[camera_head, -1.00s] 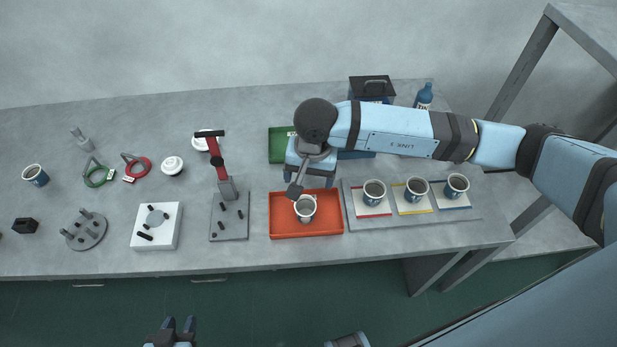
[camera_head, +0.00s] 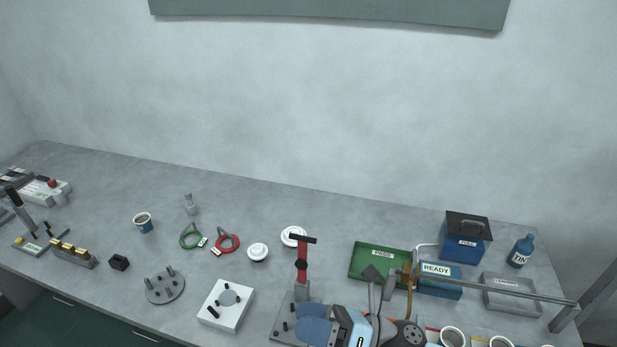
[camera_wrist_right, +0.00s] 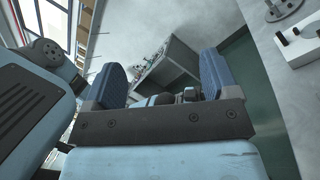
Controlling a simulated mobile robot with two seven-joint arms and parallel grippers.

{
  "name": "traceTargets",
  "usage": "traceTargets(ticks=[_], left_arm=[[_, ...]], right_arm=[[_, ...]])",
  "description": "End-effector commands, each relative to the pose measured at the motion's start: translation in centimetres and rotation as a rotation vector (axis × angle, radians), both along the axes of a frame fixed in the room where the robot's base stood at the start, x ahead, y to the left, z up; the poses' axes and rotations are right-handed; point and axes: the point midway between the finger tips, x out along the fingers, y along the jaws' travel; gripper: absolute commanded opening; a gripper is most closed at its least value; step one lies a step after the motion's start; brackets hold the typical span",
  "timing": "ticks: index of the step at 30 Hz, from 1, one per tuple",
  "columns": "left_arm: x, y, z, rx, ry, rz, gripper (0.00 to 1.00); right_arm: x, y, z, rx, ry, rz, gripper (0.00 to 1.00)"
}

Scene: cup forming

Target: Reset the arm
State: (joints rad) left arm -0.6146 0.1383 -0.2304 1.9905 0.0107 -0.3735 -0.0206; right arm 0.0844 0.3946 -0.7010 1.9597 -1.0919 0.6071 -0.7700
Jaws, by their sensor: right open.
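My right gripper (camera_head: 315,325) is at the bottom edge of the head view, in front of the grey fixture plate with the red-topped press. Part of my right arm behind it runs out of the frame. In the right wrist view the blue finger pads of the gripper (camera_wrist_right: 160,85) stand wide apart, with nothing held between them. Beyond them a grey bench (camera_wrist_right: 170,65) shows at a distance. My left gripper is not seen in the head view.
The red press (camera_head: 301,262) stands close to the right gripper. Nearby are a green tray (camera_head: 360,272), the blue READY box (camera_head: 440,292), a grey tray (camera_head: 510,308) and cups (camera_head: 452,338) at the lower edge. A white block (camera_head: 238,317) lies left.

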Motion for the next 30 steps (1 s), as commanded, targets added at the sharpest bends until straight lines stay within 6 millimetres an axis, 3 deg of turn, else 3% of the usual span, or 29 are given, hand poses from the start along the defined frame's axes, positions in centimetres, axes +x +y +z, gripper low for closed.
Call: traceTargets(ticks=[2,4,7,12,15,21,30], left_arm=[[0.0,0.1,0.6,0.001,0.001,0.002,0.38],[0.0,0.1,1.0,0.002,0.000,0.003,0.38],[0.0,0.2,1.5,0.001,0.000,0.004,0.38],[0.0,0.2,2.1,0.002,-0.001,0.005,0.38],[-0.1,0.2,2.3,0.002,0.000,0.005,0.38],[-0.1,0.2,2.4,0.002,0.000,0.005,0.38],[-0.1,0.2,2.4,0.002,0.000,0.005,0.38]], right_arm=[[1.3,-2.1,-0.2,0.194,0.347,-0.154,0.81],[2.5,-4.8,-1.7,0.365,0.652,-0.282,0.81],[2.7,-9.2,-6.0,0.618,1.089,-0.461,0.81],[-1.3,-15.8,-14.9,1.031,1.720,-0.722,0.81],[-4.5,-17.8,-18.4,1.205,1.951,-0.821,0.81],[-8.1,-19.4,-21.5,1.374,2.156,-0.912,0.81],[-8.2,-19.5,-21.6,1.379,2.162,-0.915,0.81]])
